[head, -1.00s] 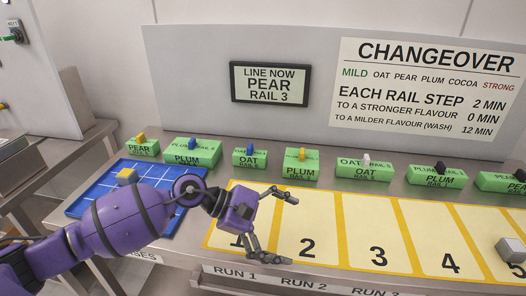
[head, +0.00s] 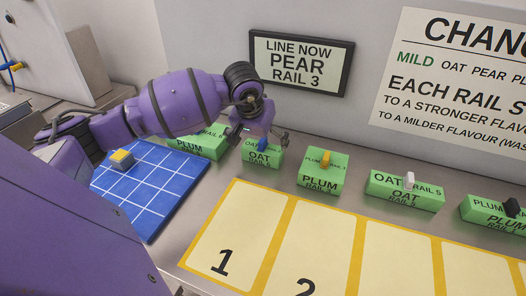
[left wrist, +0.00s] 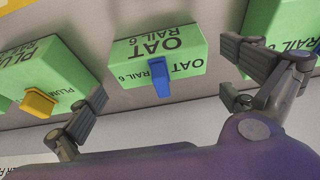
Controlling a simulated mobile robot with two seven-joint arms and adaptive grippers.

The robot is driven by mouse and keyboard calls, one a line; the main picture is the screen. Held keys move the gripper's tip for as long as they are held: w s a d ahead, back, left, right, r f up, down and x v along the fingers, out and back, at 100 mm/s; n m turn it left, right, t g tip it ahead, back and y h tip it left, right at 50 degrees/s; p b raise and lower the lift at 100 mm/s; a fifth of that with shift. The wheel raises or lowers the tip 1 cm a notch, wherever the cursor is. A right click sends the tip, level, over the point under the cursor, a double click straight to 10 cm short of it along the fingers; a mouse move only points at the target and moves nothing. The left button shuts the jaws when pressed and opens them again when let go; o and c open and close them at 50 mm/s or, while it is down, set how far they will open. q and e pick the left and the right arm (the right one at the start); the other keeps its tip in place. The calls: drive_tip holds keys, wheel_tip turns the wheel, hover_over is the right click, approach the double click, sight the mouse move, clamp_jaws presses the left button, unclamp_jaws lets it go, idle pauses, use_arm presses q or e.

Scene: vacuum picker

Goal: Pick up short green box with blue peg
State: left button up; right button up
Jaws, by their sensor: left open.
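The short green box with a blue peg, marked OAT RAIL 6 (head: 262,156), stands on the counter along the back panel. Its blue peg (head: 262,144) sticks up from the top. In the left wrist view the same box (left wrist: 160,42) and its peg (left wrist: 159,80) are near the middle. My left gripper (head: 258,138) is open and hovers over this box. In the left wrist view its fingers (left wrist: 164,80) are spread on either side of the peg, apart from it and empty. My right gripper is out of view.
A longer green PLUM box (head: 196,147) stands close on the left, partly behind my arm. A PLUM box with a yellow peg (head: 320,178) stands on the right. A blue gridded mat (head: 150,205) and numbered cream spaces (head: 310,245) lie in front.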

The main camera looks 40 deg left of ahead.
sight(263, 147)
use_arm(q)
drive_tip(key=x, duration=0.4)
drive_tip(key=c, duration=0.8)
drive_tip(key=shift+c, duration=0.4)
drive_tip(key=shift+r, duration=0.15)
